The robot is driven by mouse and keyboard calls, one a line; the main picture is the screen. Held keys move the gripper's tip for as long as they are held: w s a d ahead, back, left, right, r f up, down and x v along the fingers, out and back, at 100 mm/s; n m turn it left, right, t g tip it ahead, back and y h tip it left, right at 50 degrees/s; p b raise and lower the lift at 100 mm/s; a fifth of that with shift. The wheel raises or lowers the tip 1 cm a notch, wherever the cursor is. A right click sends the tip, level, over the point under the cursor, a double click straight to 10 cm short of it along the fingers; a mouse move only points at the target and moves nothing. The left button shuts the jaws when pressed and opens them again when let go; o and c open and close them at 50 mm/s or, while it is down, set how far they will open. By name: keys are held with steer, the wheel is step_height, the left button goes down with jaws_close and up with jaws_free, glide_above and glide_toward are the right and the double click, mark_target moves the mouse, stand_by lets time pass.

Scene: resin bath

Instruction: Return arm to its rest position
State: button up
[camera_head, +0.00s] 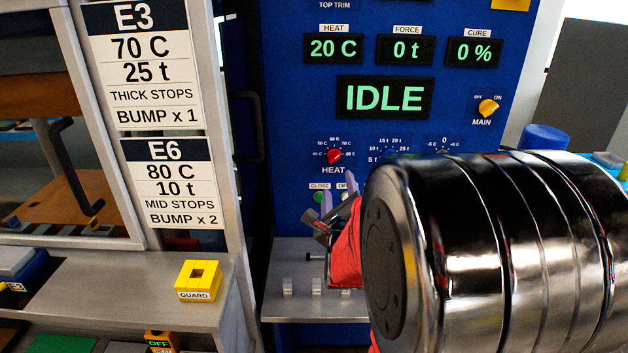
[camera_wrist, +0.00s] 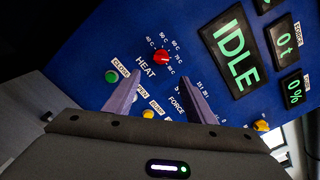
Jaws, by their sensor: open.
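My gripper (camera_head: 338,192) is in front of the blue control panel (camera_head: 290,85), just below the red HEAT knob (camera_head: 335,156). Its two purple-grey fingers are apart with nothing between them; they also show in the wrist view (camera_wrist: 160,88). In the wrist view the red HEAT knob (camera_wrist: 161,56) lies beyond the gap between the fingertips, and I cannot tell how close they are to the panel. My arm, with a red section and a large dark shiny cylinder, fills the right of the head view and hides the lower right of the panel.
The panel's display (camera_head: 384,98) reads IDLE, with 20 C, 0 t and 0 % above. A green CLOSE button (camera_wrist: 112,76) is near the left finger. A yellow GUARD block (camera_head: 198,280) sits on the grey ledge at left. A dark handle (camera_head: 250,127) stands left of the panel.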

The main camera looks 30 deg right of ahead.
stand_by(0.3)
steer(key=s+a+f+n+g+y, duration=0.3)
steer(key=a+f+n, duration=0.1)
steer(key=f+n, duration=0.35)
steer(key=s+a+f+n+g+y, duration=0.2)
steer(key=a+f+n+g+y, duration=0.25)
steer(key=n, duration=0.45)
steer(key=s+a+r+n+g+y, duration=0.1)
steer(key=s+a+r+n, duration=0.3)
steer(key=s+a+n, duration=0.3)
steer(key=s+a+r+n+g+y, duration=0.1)
steer(key=s+a+r+n, duration=0.3)
steer(key=s+a+n, duration=0.4)
steer(key=a+n, duration=0.2)
steer(key=a, duration=0.4)
steer(key=shift+r, duration=0.4)
steer(key=shift+y, duration=0.25)
